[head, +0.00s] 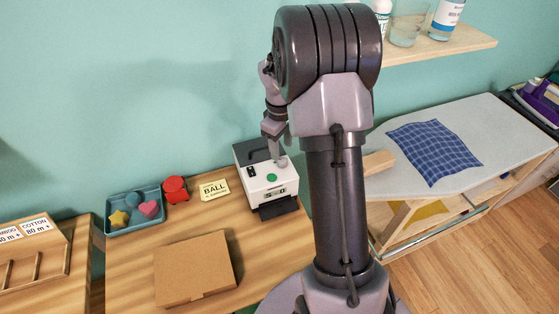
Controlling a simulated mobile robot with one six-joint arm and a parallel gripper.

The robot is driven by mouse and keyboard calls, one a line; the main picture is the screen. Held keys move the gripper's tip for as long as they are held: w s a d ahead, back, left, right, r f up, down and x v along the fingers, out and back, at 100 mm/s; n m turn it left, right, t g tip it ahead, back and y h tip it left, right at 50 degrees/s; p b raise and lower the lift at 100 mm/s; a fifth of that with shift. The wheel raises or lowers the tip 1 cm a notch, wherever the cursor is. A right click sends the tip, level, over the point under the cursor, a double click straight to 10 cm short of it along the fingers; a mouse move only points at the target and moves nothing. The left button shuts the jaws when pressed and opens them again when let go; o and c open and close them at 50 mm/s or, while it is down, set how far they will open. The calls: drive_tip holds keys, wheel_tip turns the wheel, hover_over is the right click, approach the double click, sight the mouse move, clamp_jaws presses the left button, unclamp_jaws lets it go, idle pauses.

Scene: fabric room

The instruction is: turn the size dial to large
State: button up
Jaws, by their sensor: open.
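A white and black machine (265,180) stands on the wooden table against the teal wall. Its top has a green button (271,177), a small black switch (251,171) and a grey round knob (282,162), which looks like the size dial. A small panel with dark marks is on the front; I cannot read the dial's setting. My gripper (277,152) points down just above the grey knob, its jaws open. The fingers partly cover the machine's back, and I cannot tell whether they touch the knob or stand around it.
A blue tray (116,228) with colored shapes, a red round object (175,189) and a yellow "BALL" card (214,190) are left of the machine. A cardboard box (195,268) lies in front. My arm hides the table's right side. An ironing board (500,140) is at right.

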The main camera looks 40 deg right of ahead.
sight(282, 160)
wheel_tip(282, 160, down, 6)
drive_tip(key=shift+d+r+b, duration=0.1)
drive_tip(key=shift+r+b, duration=0.1)
drive_tip(key=shift+b, duration=0.4)
clamp_jaws()
